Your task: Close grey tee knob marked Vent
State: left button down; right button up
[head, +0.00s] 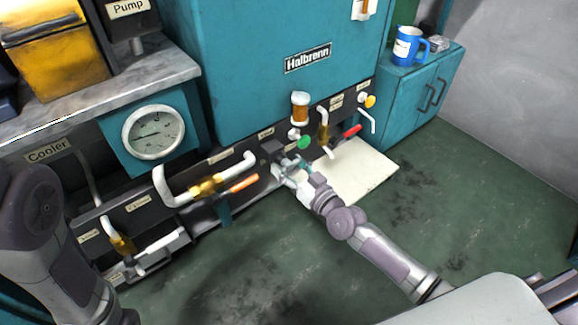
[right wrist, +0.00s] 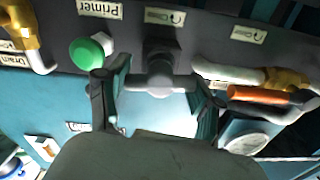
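The grey tee knob (right wrist: 160,82) sticks out from a dark valve body in the middle of the right wrist view, its bar lying crosswise. My right gripper (right wrist: 158,98) is open, with one finger on each side of the bar; I cannot tell whether they touch it. In the head view my right gripper (head: 290,170) is at the dark panel below the teal tank, largely hiding the knob. A small label above the knob shows a curved arrow; I cannot read "Vent" on it. My left arm shows at the left of the head view, but its gripper does not.
A green knob (right wrist: 88,52) sits beside the tee knob, near the Primer label (right wrist: 100,9). An orange-handled brass valve (right wrist: 285,85) is on the other side. A red lever (head: 350,131) is farther right in the head view. The green floor in front is open.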

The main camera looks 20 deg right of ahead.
jog(key=c, duration=0.4)
jog(key=shift+m, duration=0.6)
jog(key=o, duration=1.1)
jog(key=shift+o, duration=0.2)
jog(key=shift+s, duration=0.2)
jog(key=v, duration=1.1)
jog(key=shift+s, duration=0.35)
jog(key=shift+d, duration=0.1)
